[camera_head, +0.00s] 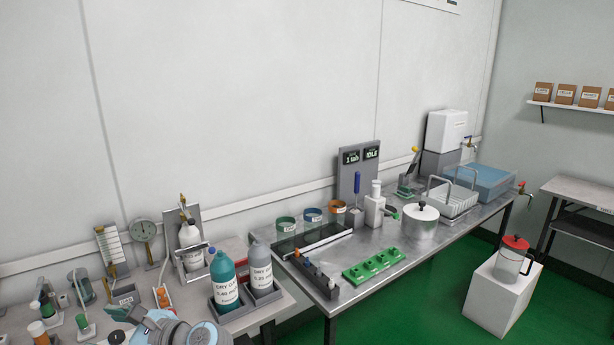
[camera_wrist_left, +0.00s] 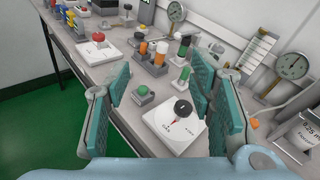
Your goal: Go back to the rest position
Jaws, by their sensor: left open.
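My left gripper (camera_wrist_left: 165,95) is open in the left wrist view, its two teal-padded fingers wide apart with nothing held between them. Beyond and below the fingers, a white dial device with a black knob (camera_wrist_left: 182,108) sits on the grey bench, seen through the gap. A small grey block with a green button (camera_wrist_left: 143,94) stands just left of it. In the head view, a light blue and grey part of my left arm shows at the bottom edge, over the front of the left bench. My right gripper is in neither view.
The left bench holds labelled bottles in grey holders (camera_head: 224,281), a round gauge (camera_head: 144,231) and several small testers. The steel table (camera_head: 340,292) carries a green rack (camera_head: 374,264), coloured cups and a pot (camera_head: 420,222). A white pedestal (camera_head: 495,300) bears a red-lidded jug (camera_head: 513,258). Green floor is clear in front.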

